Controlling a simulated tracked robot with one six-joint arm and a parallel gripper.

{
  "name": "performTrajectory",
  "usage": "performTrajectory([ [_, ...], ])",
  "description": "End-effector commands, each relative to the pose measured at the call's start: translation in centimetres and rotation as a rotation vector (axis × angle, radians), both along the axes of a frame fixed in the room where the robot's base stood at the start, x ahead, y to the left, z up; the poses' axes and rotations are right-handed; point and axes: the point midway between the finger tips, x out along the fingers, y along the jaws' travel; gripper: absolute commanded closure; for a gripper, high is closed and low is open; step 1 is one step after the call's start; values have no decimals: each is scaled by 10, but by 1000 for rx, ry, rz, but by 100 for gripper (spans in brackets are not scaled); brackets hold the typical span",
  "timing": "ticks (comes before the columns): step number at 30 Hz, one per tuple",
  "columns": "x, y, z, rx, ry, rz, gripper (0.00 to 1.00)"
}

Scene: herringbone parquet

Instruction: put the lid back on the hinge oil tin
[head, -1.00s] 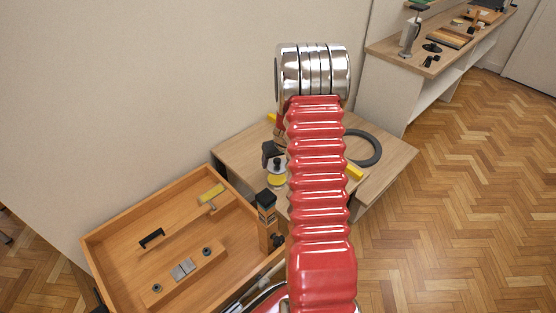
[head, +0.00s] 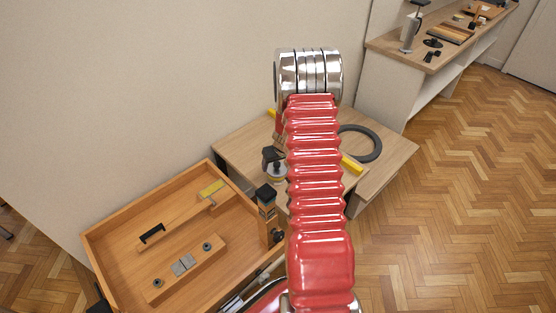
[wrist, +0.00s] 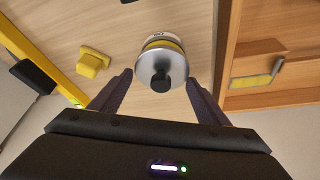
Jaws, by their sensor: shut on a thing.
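The lid (wrist: 172,65) is a silver disc with a black knob, between the two dark fingers of my gripper (wrist: 160,78) in the wrist view. My gripper is shut on the lid. The hinge oil tin (wrist: 158,38) shows just past the lid's far edge as a pale and yellow band. The lid lies over the tin; I cannot tell whether it is seated on it. In the head view my gripper (head: 273,163) is low over the small table, with the tin (head: 275,179) beneath it, partly hidden.
A wooden tray (head: 94,242) with tools stands at the left, close to the small table (head: 232,147). A grey ring (head: 377,146) and a yellow bar (head: 352,164) lie right of my arm. The wrist view shows a yellow block (wrist: 92,62) left of the fingers.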

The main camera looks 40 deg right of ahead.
Motion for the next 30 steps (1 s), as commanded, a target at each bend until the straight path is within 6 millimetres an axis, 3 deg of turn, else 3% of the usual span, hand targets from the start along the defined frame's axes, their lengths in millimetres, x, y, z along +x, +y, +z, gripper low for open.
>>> performTrajectory([
  [10,0,0,-18,0,0,-1,52],
  [30,0,-1,-19,-1,-1,-1,52],
])
